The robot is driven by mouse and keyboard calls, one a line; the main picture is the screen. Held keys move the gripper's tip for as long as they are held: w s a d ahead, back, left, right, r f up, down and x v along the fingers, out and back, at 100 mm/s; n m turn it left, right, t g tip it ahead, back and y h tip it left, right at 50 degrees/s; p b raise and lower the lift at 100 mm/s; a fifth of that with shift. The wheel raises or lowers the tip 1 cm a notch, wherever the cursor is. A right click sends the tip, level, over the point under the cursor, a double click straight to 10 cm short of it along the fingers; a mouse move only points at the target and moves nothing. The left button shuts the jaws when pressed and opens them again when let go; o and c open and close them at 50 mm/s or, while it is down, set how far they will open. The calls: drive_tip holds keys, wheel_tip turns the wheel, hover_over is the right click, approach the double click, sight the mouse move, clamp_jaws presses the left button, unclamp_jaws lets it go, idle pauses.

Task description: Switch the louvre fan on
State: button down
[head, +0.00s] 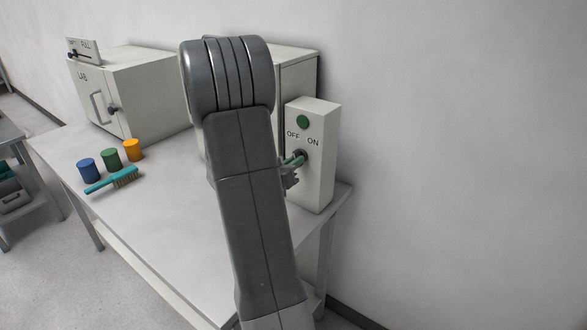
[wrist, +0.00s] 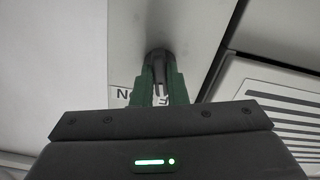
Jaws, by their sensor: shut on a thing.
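A pale switch box (head: 319,170) stands at the right end of the bench, with OFF and ON labels and a green round lamp or button (head: 302,122) above them. Its dark knob (head: 302,154) sits below the labels. My gripper (head: 292,161) reaches the knob from the left, with green fingertips shut on it. In the wrist view the fingers of my gripper (wrist: 160,88) close around the dark knob (wrist: 159,63) on the box face (wrist: 140,30). The label lettering there is partly hidden by the fingers. Which way the knob points cannot be told.
A slatted louvre panel (wrist: 275,115) is beside the box in the wrist view. A grey LAB cabinet (head: 150,85) stands at the back left. Blue (head: 88,170), green (head: 111,159) and orange (head: 133,150) cylinders and a teal brush (head: 112,181) lie on the bench (head: 165,225).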

drive_tip(key=shift+f+m+b, duration=0.1)
drive_tip(key=shift+m+b, duration=3.85)
drive_tip(key=shift+m, duration=0.55)
drive_tip(key=c, duration=1.4)
unclamp_jaws()
drive_tip(key=shift+c, duration=0.2)
drive_tip(key=shift+a, duration=0.1)
drive_tip(key=v, duration=1.3)
drive_tip(key=shift+s+a+b, duration=0.2)
drive_tip(key=shift+s+b, duration=0.1)
drive_tip(key=shift+b, duration=0.15)
